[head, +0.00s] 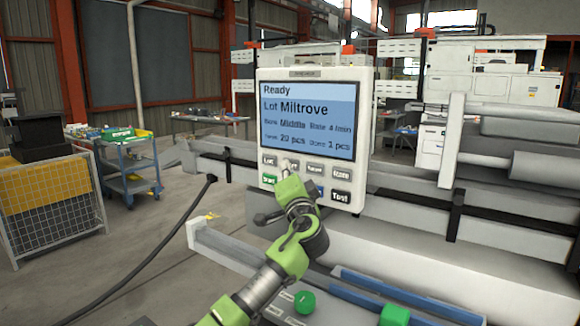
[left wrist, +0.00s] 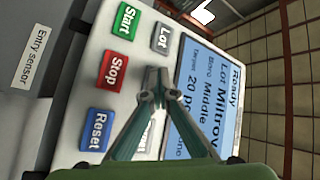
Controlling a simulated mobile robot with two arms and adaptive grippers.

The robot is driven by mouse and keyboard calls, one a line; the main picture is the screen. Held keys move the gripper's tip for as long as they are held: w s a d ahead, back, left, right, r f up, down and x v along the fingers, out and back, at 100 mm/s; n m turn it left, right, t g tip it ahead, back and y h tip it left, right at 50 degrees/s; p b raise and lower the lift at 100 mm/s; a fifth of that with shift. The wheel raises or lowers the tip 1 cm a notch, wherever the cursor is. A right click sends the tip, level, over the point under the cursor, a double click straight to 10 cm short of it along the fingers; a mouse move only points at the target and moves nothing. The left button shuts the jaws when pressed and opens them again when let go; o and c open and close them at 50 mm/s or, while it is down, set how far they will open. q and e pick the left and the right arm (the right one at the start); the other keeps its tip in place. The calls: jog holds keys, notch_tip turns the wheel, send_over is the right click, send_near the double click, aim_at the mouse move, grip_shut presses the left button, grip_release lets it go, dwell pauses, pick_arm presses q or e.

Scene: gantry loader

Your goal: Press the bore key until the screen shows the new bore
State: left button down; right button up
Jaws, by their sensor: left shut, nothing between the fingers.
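The control panel (head: 361,110) faces me, with a lit blue screen (head: 306,120). The screen reads Ready, Lot Miltrove, Bore Middle; it also shows in the left wrist view (left wrist: 205,105). The bore key (head: 292,165), second in the upper row, is mostly hidden by my left gripper (head: 286,174). The Lot key (head: 269,161) is left of it. In the left wrist view, the shut, empty fingers of my left gripper (left wrist: 154,84) meet over the bore key's place. I cannot tell whether they touch it. My right gripper is not in view.
The Start (left wrist: 126,22), Stop (left wrist: 113,71) and Reset (left wrist: 98,130) keys lie close to the fingers. The Test key (head: 341,196) is at lower right. A rail with green knobs (head: 304,302) runs below. A blue cart (head: 130,170) stands at left.

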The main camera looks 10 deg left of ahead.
pick_arm(q)
jog(key=shift+s, duration=0.15)
jog(key=shift+s+a, duration=0.2)
jog(key=shift+s, duration=0.35)
jog(key=shift+s, duration=0.1)
jog(key=shift+s+a+p, duration=0.15)
jog(key=shift+s+a, duration=0.15)
jog(key=shift+s, duration=0.45)
jog(key=shift+s+a+p, duration=0.2)
jog(key=shift+s+a, duration=0.05)
jog(key=shift+s, duration=0.5)
jog(key=shift+s+a+p, duration=0.15)
jog(key=shift+s+a, duration=0.15)
jog(key=shift+s, duration=0.45)
jog(key=shift+f, duration=0.1)
